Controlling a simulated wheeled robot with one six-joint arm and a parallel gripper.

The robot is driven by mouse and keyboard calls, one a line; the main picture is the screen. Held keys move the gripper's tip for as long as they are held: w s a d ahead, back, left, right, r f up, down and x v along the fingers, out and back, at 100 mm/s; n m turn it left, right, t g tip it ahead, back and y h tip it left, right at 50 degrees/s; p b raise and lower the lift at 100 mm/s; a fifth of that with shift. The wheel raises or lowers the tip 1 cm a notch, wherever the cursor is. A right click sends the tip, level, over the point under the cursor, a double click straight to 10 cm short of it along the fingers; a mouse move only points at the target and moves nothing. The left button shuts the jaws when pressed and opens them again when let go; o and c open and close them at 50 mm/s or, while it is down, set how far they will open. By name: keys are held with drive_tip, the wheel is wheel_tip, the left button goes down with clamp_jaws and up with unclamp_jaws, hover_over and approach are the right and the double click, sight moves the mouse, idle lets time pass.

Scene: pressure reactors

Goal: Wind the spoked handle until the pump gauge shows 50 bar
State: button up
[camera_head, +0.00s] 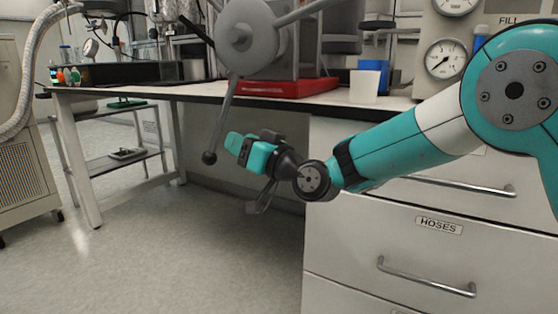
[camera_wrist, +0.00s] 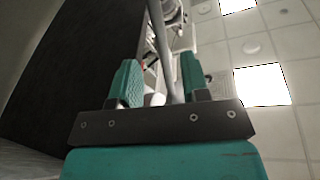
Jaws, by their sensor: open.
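The spoked handle's grey hub (camera_head: 245,38) is at the top of the head view, with spokes reaching up and to the right. My gripper (camera_head: 240,145) is open beside the lower part of this spoke, just right of the knob. In the wrist view a grey spoke (camera_wrist: 162,45) runs between the two teal fingers, with gaps to both. A round gauge (camera_head: 446,58) is on the panel at right; its reading is too small to tell. Another gauge (camera_head: 455,3) is cut off above it.
Drawers, one labelled HOSES (camera_head: 439,225), stand below my arm. The floor at left (camera_head: 180,250) is clear. A low shelf (camera_head: 125,160) stands behind.

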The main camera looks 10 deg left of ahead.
drive_tip(key=b+v, duration=0.1)
drive_tip(key=v, duration=1)
drive_tip(key=shift+b, duration=0.3)
drive_tip(key=shift+a, duration=0.15)
